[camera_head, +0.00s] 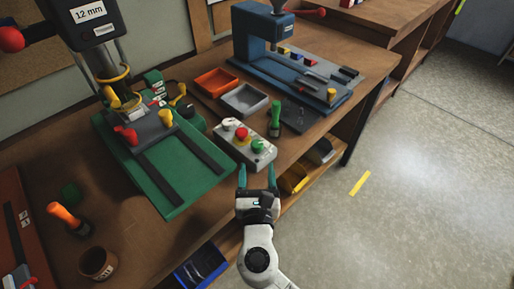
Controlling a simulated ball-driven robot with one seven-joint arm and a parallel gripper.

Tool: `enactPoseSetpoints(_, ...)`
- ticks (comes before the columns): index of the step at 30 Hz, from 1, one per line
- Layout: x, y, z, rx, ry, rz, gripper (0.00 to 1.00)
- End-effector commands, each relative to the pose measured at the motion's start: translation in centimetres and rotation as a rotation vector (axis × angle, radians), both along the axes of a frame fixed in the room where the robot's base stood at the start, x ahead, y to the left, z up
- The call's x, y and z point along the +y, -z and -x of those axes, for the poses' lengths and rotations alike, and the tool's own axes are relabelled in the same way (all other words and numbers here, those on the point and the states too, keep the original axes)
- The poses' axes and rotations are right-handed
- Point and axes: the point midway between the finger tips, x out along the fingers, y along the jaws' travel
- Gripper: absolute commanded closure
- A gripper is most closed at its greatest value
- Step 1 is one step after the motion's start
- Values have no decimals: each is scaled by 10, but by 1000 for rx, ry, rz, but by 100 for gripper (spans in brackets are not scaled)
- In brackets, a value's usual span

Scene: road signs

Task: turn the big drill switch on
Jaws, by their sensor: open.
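The big green drill press (180,188) stands on the bench at left, with a "12 mm" label on its head (90,15). A grey control box (262,160) lies to its right, with a red knob (242,133) and a green knob (258,145) on top. A green panel with small red and white marks (154,84) sits behind the press table. I cannot tell which of these is the big drill's switch, or its setting. My gripper (257,172) is open and empty, its teal fingers pointing at the near side of the grey box.
A smaller blue drill press (262,50) stands behind. Orange (215,82) and grey (245,99) trays sit between the presses. A green-handled tool (275,118) stands close behind the box. An orange-handled tool (66,217) and brown cup (98,263) are at left. Floor is open at right.

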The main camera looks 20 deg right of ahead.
Motion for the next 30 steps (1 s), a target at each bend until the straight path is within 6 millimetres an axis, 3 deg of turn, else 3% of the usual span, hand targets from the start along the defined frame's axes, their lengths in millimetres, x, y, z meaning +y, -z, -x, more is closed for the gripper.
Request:
enactPoseSetpoints(6,-18,-2,-38,-2,4,-2,40)
enactPoseSetpoints(12,-29,-1,-61,-1,4,-3,40)
enactPoseSetpoints(25,-34,0,-71,0,2,-3,40)
enactPoseSetpoints(30,-34,0,-71,0,2,-3,54)
